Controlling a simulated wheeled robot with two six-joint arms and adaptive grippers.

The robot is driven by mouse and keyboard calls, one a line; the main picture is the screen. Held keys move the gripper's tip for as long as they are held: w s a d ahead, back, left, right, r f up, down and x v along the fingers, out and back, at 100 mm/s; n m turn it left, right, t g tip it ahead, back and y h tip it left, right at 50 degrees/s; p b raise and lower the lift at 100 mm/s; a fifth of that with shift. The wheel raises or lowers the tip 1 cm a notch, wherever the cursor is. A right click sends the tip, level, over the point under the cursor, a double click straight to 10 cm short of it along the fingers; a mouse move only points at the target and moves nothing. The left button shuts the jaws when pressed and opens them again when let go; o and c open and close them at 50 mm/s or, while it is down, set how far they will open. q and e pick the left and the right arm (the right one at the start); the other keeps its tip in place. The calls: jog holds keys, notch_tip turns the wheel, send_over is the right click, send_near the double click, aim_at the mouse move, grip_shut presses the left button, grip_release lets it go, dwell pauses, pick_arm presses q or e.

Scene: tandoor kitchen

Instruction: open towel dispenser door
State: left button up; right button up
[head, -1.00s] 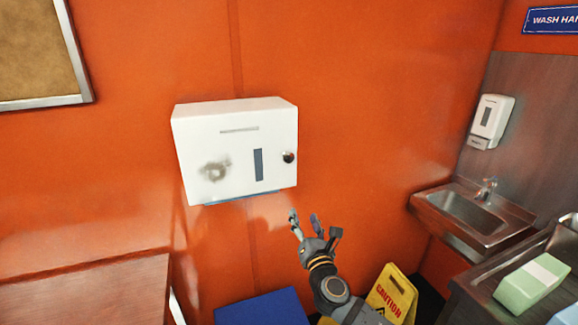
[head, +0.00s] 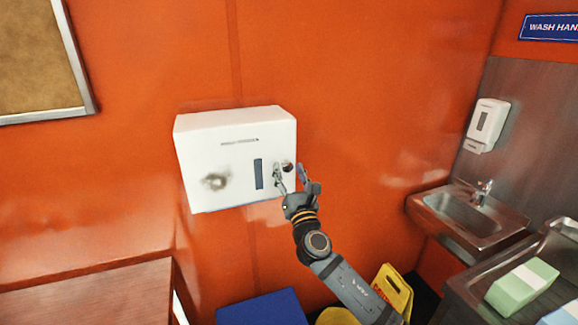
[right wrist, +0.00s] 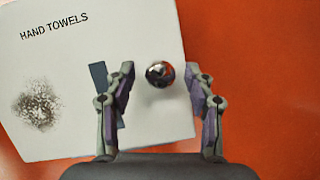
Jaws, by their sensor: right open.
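The white towel dispenser (head: 225,160) hangs on the orange wall, its front door shut. It also fills the left of the right wrist view (right wrist: 60,70), with "HAND TOWELS" lettering, a dark smudge and a dark slot. A round shiny knob (right wrist: 160,74) sits near the door's right edge; in the head view the knob (head: 288,167) is partly covered by my fingers. My right gripper (head: 290,175) is open in front of the knob. In the right wrist view the knob shows between and just beyond the fingertips (right wrist: 160,80), apparently untouched. My left gripper is not in view.
A steel hand sink (head: 470,215) and a soap dispenser (head: 487,125) are at right. A counter with a green-and-white block (head: 522,287) is at lower right. A yellow caution sign (head: 393,290), a blue box (head: 262,307) and a brown table (head: 90,290) stand below. The wall around the dispenser is clear.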

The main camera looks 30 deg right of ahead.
jog(key=shift+w+d+r, duration=0.1)
jog(key=shift+w, duration=0.15)
grip_shut()
dwell(0.3)
